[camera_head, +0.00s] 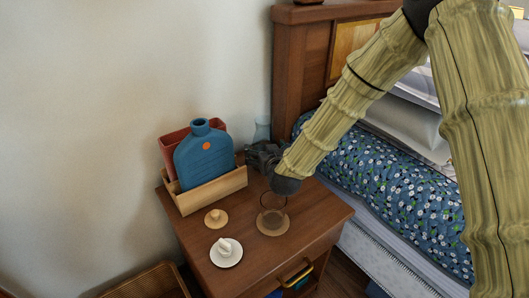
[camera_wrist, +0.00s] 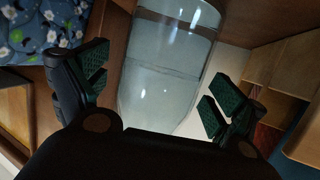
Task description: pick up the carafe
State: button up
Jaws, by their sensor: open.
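The carafe (camera_wrist: 165,60) is a pale blue, clear glass vessel. In the head view its upper part (camera_head: 262,129) shows at the back of the nightstand, against the wall, with its lower part hidden behind my gripper. My gripper (camera_head: 262,156) is low over the back of the nightstand, in front of the carafe. In the wrist view my gripper (camera_wrist: 158,88) is open, with one dark green-padded finger on each side of the carafe. A gap shows between the glass and each finger. I cannot tell how deep the carafe sits between them.
A wooden holder (camera_head: 208,190) with a blue bottle (camera_head: 205,160) and a red item (camera_head: 172,148) stands left of my gripper. A glass (camera_head: 272,218), a small wooden piece (camera_head: 216,217) and a white dish (camera_head: 226,254) are in front. The bed (camera_head: 400,195) is to the right.

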jog(key=shift+w+a+f, duration=0.15)
jog(key=shift+w, duration=0.45)
jog(key=shift+c, duration=0.2)
jog(key=c, duration=1.4)
jog(key=shift+c, duration=1)
jog(key=shift+r, duration=0.2)
